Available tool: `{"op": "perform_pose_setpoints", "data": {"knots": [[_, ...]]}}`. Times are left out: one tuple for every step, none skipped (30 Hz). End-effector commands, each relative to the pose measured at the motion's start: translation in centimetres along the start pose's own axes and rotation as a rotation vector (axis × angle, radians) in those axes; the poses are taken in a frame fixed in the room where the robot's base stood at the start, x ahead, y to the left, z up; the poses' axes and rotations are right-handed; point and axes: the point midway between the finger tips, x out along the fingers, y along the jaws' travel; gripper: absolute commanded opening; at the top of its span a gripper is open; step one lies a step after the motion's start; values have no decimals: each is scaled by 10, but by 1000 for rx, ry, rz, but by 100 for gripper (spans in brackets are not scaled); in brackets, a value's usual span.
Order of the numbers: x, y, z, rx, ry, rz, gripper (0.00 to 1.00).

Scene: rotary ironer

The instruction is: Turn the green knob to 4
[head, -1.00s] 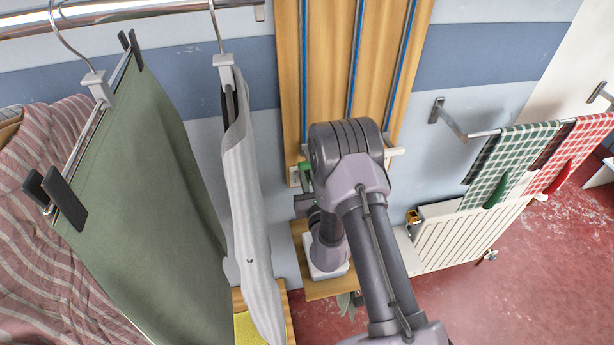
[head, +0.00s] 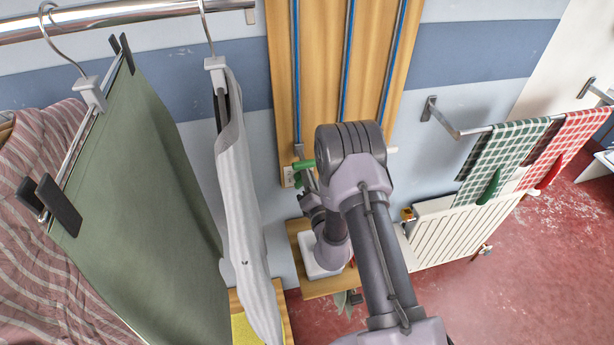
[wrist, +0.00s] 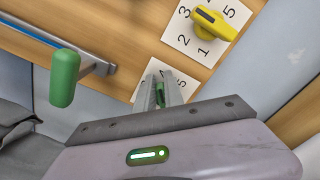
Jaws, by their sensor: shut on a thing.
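In the wrist view my gripper (wrist: 160,90) reaches to a white number plate (wrist: 182,85) on the wooden board. Its fingers are shut on the green knob (wrist: 160,97), which shows only as a green strip between them. A 5 and part of another digit show on the plate; the other digits are hidden or unclear. I cannot tell which number the knob points to. In the head view my arm covers the knob, and the fingertips cannot be made out.
A yellow knob (wrist: 214,24) sits on its own number plate beside the green one. A green handle (wrist: 64,78) on a metal rail stands close left of my gripper; it also shows in the head view (head: 303,165). Hanging clothes (head: 135,190) fill the left side.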

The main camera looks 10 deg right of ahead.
Motion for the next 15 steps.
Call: {"op": "perform_pose_setpoints", "data": {"knots": [[1, 0, 1, 28, -3, 2, 0], [1, 0, 1, 45, -3, 2, 0], [1, -1, 1, 67, -3, 2, 0], [1, -2, 1, 82, -3, 2, 0], [1, -2, 1, 96, -3, 2, 0], [1, -2, 1, 114, -3, 3, 0], [1, -2, 1, 125, -3, 3, 0], [1, -3, 1, 136, -3, 3, 0], [1, -3, 1, 149, -3, 3, 0], [1, -3, 1, 157, -3, 3, 0], [1, -4, 1, 164, -3, 3, 0], [1, -4, 1, 174, -3, 3, 0], [1, -4, 1, 180, -3, 3, 0], [1, -4, 1, 184, -3, 3, 0], [1, -4, 1, 189, -4, 4, 0]]}}
